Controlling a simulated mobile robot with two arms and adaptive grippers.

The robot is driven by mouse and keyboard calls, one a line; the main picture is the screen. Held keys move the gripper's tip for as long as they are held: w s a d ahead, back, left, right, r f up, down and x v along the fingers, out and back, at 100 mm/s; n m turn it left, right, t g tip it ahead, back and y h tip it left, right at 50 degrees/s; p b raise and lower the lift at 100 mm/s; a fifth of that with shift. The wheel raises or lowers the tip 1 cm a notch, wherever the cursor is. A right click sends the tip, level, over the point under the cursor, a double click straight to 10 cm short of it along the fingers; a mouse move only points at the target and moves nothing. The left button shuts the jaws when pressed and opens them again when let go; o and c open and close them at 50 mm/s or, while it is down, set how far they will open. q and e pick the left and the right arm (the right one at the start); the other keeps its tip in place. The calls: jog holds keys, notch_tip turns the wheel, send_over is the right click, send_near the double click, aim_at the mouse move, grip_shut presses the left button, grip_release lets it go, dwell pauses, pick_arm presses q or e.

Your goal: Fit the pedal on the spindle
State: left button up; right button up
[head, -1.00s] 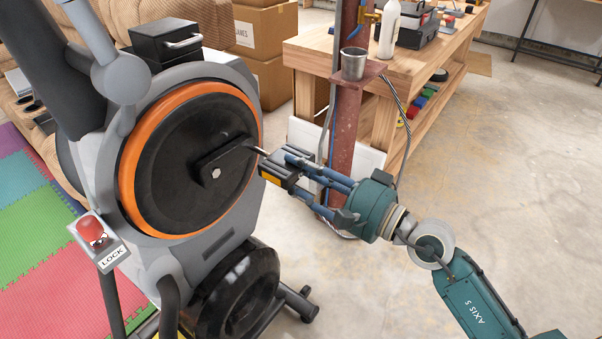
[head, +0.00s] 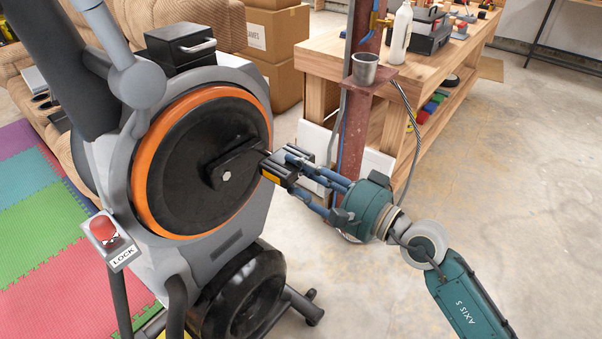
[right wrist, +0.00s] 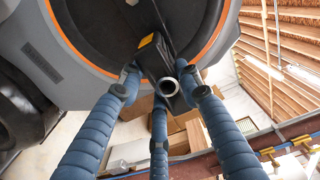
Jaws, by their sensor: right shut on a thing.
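The pedal (head: 279,172) is a black block with a yellow strip. My right gripper (head: 290,166) is shut on it, with blue fingers around its outer side. The spindle (head: 265,152) shows as a short stub at the outer end of the black crank (head: 234,163), mostly hidden by the pedal. The pedal sits right at the crank end; I cannot tell how far it is on the spindle. In the right wrist view the pedal (right wrist: 153,58) lies between the fingers (right wrist: 160,85), with a pale ring on its near end. My left gripper is not in view.
The bike's black disc (head: 190,195) with an orange rim is behind the crank. A red LOCK button (head: 103,229) is at the left. A rusty post (head: 358,125) with a metal cup (head: 364,68) and a wooden workbench (head: 325,62) stand behind my gripper. The floor at right is clear.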

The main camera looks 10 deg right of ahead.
aim_at(285, 167)
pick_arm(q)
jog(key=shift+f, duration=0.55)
pick_arm(e)
jog(key=shift+x, duration=0.9)
jog(key=shift+w+a, duration=0.2)
jog(key=shift+w, duration=0.05)
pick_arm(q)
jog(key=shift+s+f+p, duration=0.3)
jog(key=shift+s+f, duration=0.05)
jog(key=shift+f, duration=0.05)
pick_arm(e)
jog(key=shift+w, duration=0.1)
jog(key=shift+a+r, duration=0.1)
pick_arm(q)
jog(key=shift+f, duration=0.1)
pick_arm(e)
jog(key=shift+w+a, duration=0.1)
jog(key=shift+w, duration=0.05)
jog(key=shift+w, duration=0.1)
jog(key=o, duration=1.3)
jog(key=shift+a, duration=0.1)
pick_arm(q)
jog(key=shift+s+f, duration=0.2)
pick_arm(e)
jog(key=shift+o, duration=0.2)
